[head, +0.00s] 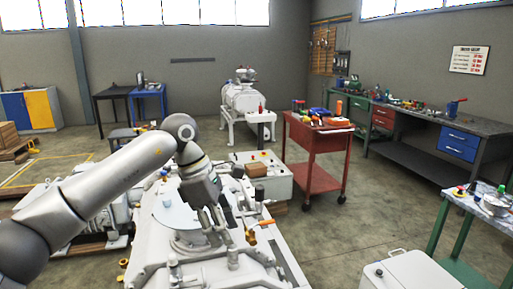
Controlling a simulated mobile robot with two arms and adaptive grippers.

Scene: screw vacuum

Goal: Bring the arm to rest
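My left arm (110,175) comes in from the left and is raised over the large white vacuum machine (165,262) in the foreground. My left gripper (218,226) points down above the top of that machine, near its round light plate (172,213). Its fingers are small and dark, so I cannot tell whether they are open or shut. No held object can be made out. The gripper hides part of the machine's top. My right gripper is not in view.
An orange-handled part (262,224) is on the machine's right side. A red cart (312,160) with tools stands behind. A long workbench (440,125) lines the right wall. A green-legged table (480,205) and white box (408,272) stand at right. Floor between is clear.

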